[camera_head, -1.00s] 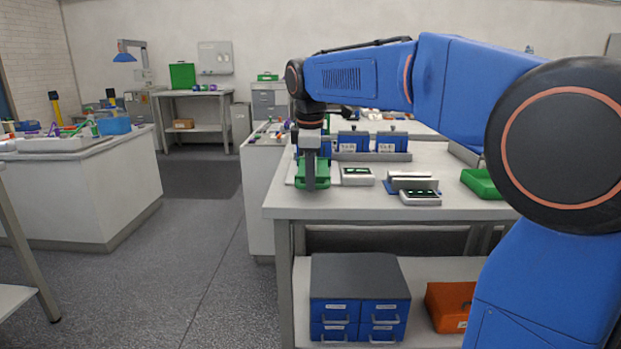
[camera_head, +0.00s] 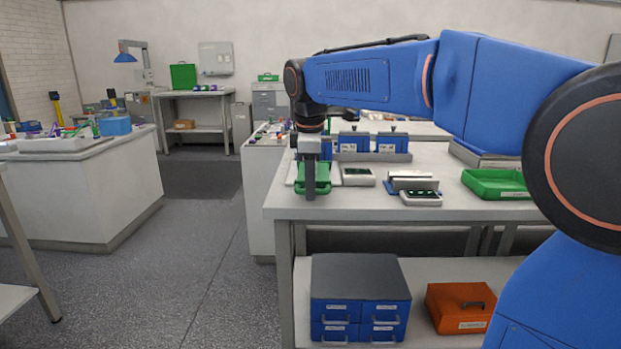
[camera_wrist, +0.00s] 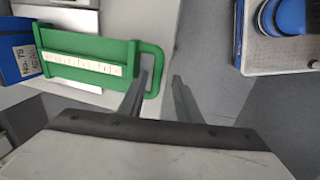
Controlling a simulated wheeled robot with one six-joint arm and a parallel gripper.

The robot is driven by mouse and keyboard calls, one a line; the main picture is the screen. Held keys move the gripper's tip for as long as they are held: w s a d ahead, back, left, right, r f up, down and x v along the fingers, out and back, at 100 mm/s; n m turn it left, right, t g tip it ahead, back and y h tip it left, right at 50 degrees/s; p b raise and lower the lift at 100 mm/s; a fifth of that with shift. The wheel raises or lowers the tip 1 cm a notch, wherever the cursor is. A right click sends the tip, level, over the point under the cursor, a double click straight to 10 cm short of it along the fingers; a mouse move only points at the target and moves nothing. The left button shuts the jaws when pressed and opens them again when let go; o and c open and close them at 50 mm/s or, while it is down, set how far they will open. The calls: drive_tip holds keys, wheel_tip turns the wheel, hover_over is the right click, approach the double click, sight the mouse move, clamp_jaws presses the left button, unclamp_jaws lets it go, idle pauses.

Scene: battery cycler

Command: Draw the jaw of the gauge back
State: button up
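The gauge (camera_wrist: 75,45) is a green block with a white ruled scale and a loop handle (camera_wrist: 160,60) on its right end in the wrist view. In the head view the green gauge (camera_head: 322,180) lies near the bench's front left corner, partly hidden by my gripper (camera_head: 310,197). In the wrist view my gripper (camera_wrist: 161,77) has its two fingers apart. One finger overlaps the inside of the loop and the other is outside it, so the outer bar lies between them. I cannot tell whether a finger touches the bar.
White meters with dark displays (camera_head: 357,177) (camera_head: 421,198) lie right of the gauge. Blue units (camera_head: 353,142) stand behind. A green tray (camera_head: 495,184) is at the right. A blue drawer cabinet (camera_head: 360,300) and an orange box (camera_head: 460,307) are on the shelf below.

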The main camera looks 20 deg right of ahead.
drive_tip(key=s+a+r, duration=0.1)
drive_tip(key=s+r, duration=0.2)
drive_tip(key=r, duration=1.4)
drive_tip(key=shift+s, duration=0.1)
drive_tip(key=s+d+f+m+t, duration=0.1)
drive_tip(key=s+d+f+m, duration=0.2)
drive_tip(key=s+f, duration=0.6)
drive_tip(key=s+d+f+m+t, duration=0.1)
drive_tip(key=s+d+f+m, duration=0.2)
drive_tip(key=f, duration=1.2)
drive_tip(key=s+d+f+m, duration=0.3)
drive_tip(key=s+f+m, duration=0.5)
drive_tip(key=s+f, duration=0.4)
drive_tip(key=s, duration=0.2)
drive_tip(key=shift+s+d+t+y, duration=0.2)
drive_tip(key=shift+s+t+y, duration=0.1)
drive_tip(key=shift+t, duration=0.1)
